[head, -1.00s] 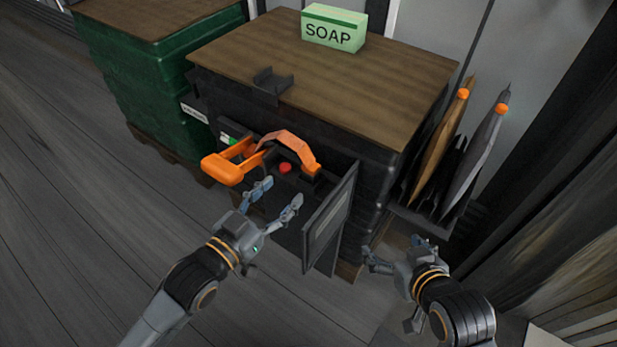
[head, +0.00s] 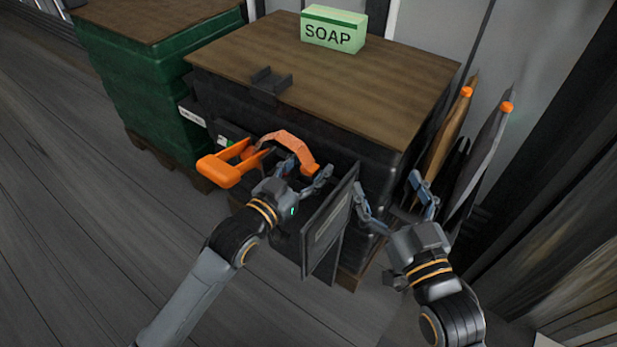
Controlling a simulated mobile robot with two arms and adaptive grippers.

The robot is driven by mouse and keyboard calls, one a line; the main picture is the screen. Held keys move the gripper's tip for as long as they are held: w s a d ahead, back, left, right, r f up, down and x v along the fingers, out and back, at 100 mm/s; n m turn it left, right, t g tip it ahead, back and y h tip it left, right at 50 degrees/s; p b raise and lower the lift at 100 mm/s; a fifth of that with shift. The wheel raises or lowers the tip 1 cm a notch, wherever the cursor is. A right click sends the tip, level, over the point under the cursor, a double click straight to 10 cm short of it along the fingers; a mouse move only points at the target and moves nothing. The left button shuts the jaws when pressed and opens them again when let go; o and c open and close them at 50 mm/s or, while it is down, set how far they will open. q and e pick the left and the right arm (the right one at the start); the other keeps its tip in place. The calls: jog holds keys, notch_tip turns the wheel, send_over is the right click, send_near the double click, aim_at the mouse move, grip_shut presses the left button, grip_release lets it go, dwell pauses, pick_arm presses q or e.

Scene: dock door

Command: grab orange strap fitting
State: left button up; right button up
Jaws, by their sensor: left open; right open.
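An orange strap fitting (head: 226,168), a flat looped piece, sticks out to the left from the front of the dark crate. A curved orange strap (head: 291,144) arches just right of it. My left gripper (head: 305,177) is open at the crate front, right of the fitting and under the curved strap's right end; whether its fingers touch anything there is unclear. My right gripper (head: 394,193) is open and empty, fingers up, right of the open dark panel and in front of the crate's right side.
A dark panel (head: 328,222) stands out from the crate front between my grippers. A SOAP box (head: 333,31) and a small black bracket (head: 271,82) sit on the wooden top (head: 350,75). A green crate (head: 150,80) stands left. Floor at left is clear.

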pick_arm(q)
jog(key=shift+w+d, duration=0.1)
jog(key=shift+d, duration=0.05)
grip_shut()
dwell(0.4)
